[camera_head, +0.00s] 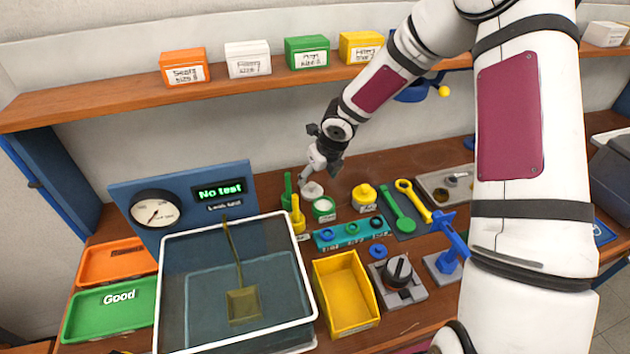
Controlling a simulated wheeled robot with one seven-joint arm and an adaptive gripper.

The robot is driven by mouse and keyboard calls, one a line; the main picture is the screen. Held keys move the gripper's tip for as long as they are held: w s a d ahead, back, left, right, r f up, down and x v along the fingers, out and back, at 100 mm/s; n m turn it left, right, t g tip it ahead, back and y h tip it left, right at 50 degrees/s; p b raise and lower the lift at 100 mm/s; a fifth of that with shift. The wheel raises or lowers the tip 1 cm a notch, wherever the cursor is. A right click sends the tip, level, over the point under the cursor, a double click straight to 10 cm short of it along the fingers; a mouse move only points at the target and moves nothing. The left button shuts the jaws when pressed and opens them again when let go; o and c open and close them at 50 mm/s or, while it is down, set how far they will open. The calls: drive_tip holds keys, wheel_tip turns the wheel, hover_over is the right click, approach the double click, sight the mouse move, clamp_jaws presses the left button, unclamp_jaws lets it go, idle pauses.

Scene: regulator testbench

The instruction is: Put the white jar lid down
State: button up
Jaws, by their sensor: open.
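The white jar lid (313,190) is a small pale round piece at the back of the bench, just behind the green jar (324,209). My gripper (309,181) is at the lid, pointing down, with its jaws open. The fingers partly cover the lid's left and back side. I cannot tell whether a finger still touches the lid, or whether it rests on the wood or on something under it.
Upright green (287,190) and yellow (297,214) tools stand close to the left. A yellow jar (364,197) is to the right, with green and yellow wrenches (413,200) beyond. A clear tank (235,285) and yellow bin (345,293) stand in front.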

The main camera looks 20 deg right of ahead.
drive_tip(key=s+d+r+m+h+p, duration=0.1)
drive_tip(key=s+d+r+m+h, duration=0.1)
drive_tip(key=s+r+m, duration=0.95)
drive_tip(key=s+d+r+m+h, duration=0.25)
drive_tip(key=s+r+m, duration=0.55)
drive_tip(key=r, duration=0.6)
drive_tip(key=s+a+r+m+y, duration=0.1)
drive_tip(key=s+a+r+m, duration=0.1)
drive_tip(key=s+m, duration=0.5)
drive_tip(key=s+a+r+m+t+y, duration=0.1)
drive_tip(key=s+a+r+m+y, duration=0.1)
drive_tip(key=s+m, duration=0.6)
wheel_tip(320, 180, up, 2)
drive_tip(key=a+m, duration=0.1)
drive_tip(key=m, duration=0.3)
drive_tip(key=shift+s+m, duration=0.25)
drive_tip(key=shift+m, duration=0.1)
